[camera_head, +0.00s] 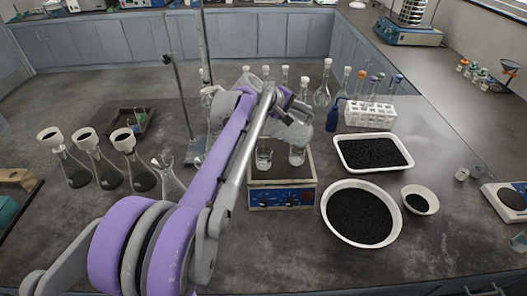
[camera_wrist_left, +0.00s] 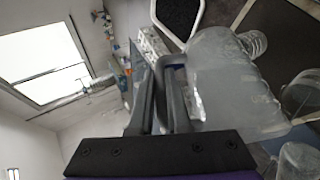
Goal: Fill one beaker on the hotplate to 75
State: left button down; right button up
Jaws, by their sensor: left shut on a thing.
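The hotplate (camera_head: 283,197) is a blue-fronted box with knobs in the middle of the bench. Two clear glass beakers stand on it, a left beaker (camera_head: 263,158) and a right beaker (camera_head: 297,156); their liquid levels are too small to read. My left gripper (camera_head: 287,116) is above the hotplate, shut on a translucent bottle (camera_head: 299,133) that lies tilted over the right beaker. I cannot tell whether liquid flows. My right gripper is not in view.
A black-filled tray (camera_head: 343,164), a round bowl (camera_head: 327,210) and a small bowl (camera_head: 434,199) stand right of the hotplate. A blue wash bottle (camera_head: 332,117) and a tube rack (camera_head: 370,116) are behind. Flasks with funnels (camera_head: 88,145) stand at the left.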

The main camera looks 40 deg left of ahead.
pick_arm(q)
jog(key=shift+w+d+f, duration=0.15)
jog(key=shift+w+d, duration=0.15)
jog(key=shift+w, duration=0.05)
jog(key=shift+s+a, duration=0.45)
jog(key=shift+a, duration=0.05)
jog(key=shift+w+d+r+p, duration=0.3)
jog(key=shift+d+r+p, duration=0.15)
jog(key=shift+r, duration=0.3)
jog(key=shift+w+d+f+m+g+y, duration=0.3)
jog(key=shift+w+d+f+g+y, duration=0.45)
jog(key=shift+f+g, duration=0.2)
jog(key=shift+w+f+g+y, duration=0.15)
jog(key=shift+w+g+y, duration=0.1)
jog(key=shift+g, duration=0.1)
jog(key=shift+s+a, duration=0.15)
jog(key=shift+s, duration=0.2)
jog(key=w+d+f+m+g+y+p, duration=0.1)
jog(key=w+d+f+g+y, duration=0.3)
jog(key=f+g+y, duration=0.1)
jog(key=shift+w+d+f+m+g, duration=0.2)
jog(key=shift+w+f+m+g, duration=0.1)
jog(key=shift+f+m, duration=0.1)
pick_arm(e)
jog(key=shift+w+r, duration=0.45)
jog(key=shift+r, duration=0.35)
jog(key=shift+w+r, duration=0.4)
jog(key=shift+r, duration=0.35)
